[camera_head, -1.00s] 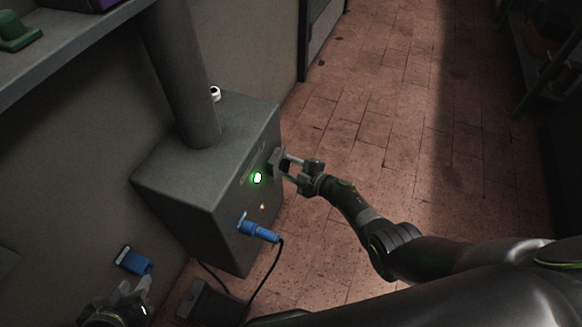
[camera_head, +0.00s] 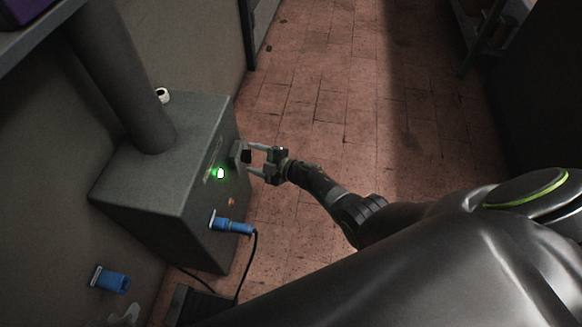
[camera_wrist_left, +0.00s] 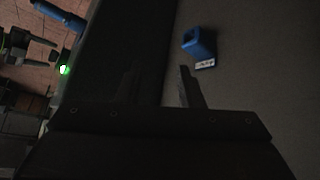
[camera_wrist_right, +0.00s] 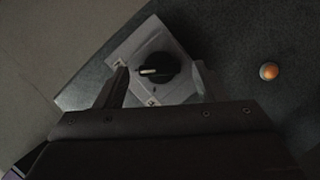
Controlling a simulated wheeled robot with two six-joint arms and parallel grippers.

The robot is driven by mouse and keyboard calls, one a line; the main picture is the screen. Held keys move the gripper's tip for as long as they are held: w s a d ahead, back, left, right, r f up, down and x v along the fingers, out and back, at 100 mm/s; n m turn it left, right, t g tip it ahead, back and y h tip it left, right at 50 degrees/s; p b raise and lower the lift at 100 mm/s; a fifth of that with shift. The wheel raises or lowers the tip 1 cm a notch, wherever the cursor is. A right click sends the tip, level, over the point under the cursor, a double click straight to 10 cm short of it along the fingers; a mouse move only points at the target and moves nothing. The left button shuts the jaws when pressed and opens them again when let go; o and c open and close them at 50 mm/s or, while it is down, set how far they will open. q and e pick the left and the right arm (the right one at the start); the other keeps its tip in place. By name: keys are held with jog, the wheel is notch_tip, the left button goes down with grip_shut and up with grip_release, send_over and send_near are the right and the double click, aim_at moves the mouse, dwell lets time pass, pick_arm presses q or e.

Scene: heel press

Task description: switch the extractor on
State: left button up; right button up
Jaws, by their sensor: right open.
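The extractor is a grey box (camera_head: 165,170) with a thick duct rising from its top. A green lamp (camera_head: 220,173) glows on its front. A rotary switch (camera_wrist_right: 155,69), a black knob with a pale pointer on a light square plate, shows in the right wrist view. My right gripper (camera_head: 250,158) is open at the box front, with its fingers on either side of the knob; contact cannot be told. My left gripper (camera_wrist_left: 160,85) is open and empty near the wall, left of the box; only a little of it shows in the head view.
A blue plug (camera_head: 232,226) with a black cable sits in the box front. A blue socket (camera_head: 112,280) is on the wall, also in the left wrist view (camera_wrist_left: 200,42). An orange button or lamp (camera_wrist_right: 269,71) is beside the switch.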

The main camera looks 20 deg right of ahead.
jog(key=shift+p+v, duration=0.55)
jog(key=shift+v, duration=0.45)
pick_arm(q)
jog(key=s+f+g+p, duration=0.5)
jog(key=s+f+g, duration=0.1)
jog(key=s+f, duration=0.1)
jog(key=shift+s+a+f+p, duration=0.3)
jog(key=shift+s+a+f, duration=0.15)
jog(key=shift+f, duration=0.35)
pick_arm(e)
jog(key=v, duration=1.4)
jog(key=shift+d, duration=0.2)
jog(key=shift+s, duration=0.15)
